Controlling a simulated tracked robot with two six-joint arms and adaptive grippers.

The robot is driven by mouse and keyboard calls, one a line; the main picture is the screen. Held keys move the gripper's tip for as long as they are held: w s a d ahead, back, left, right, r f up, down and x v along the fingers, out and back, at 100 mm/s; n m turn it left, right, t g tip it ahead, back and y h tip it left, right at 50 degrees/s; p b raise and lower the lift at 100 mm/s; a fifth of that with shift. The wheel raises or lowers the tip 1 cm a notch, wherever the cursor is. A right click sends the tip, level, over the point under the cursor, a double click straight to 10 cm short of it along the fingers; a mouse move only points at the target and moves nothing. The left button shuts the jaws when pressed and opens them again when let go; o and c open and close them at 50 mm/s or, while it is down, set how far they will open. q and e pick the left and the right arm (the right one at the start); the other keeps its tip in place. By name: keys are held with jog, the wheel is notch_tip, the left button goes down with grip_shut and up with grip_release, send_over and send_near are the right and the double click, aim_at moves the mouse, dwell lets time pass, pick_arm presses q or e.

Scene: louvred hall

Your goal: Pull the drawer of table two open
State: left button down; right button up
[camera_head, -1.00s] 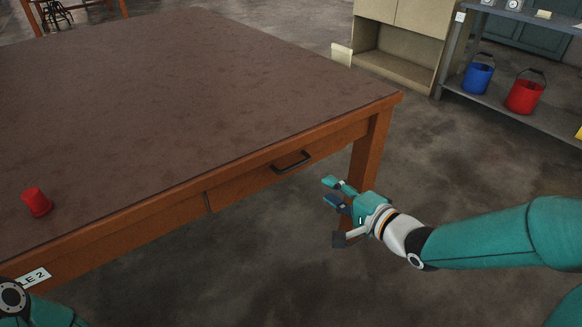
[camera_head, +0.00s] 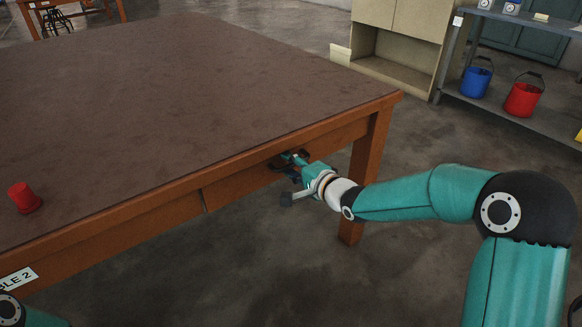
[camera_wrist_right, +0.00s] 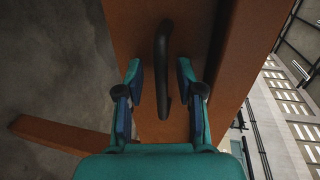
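Table two (camera_head: 190,85) has a brown top, an orange wood frame and a label reading "LE 2" (camera_head: 17,280) on its front edge. Its drawer front (camera_head: 235,190) looks flush with the frame, so the drawer is shut. My right gripper (camera_head: 291,160) is at the drawer's handle and largely covers it in the head view. In the right wrist view the black bar handle (camera_wrist_right: 162,60) stands between the two spread fingers of my right gripper (camera_wrist_right: 158,75), with a gap on each side. My left gripper is out of view; only part of my left arm shows at the bottom left.
A red cup-like object (camera_head: 25,198) stands on the table top at the left. A table leg (camera_head: 364,180) is just right of my right gripper. A cabinet (camera_head: 400,45) and a shelf with blue (camera_head: 476,82) and red (camera_head: 522,100) buckets stand behind. The floor in front is clear.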

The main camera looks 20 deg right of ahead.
jog(key=c, duration=0.7)
grip_shut()
jog(key=shift+s, duration=0.1)
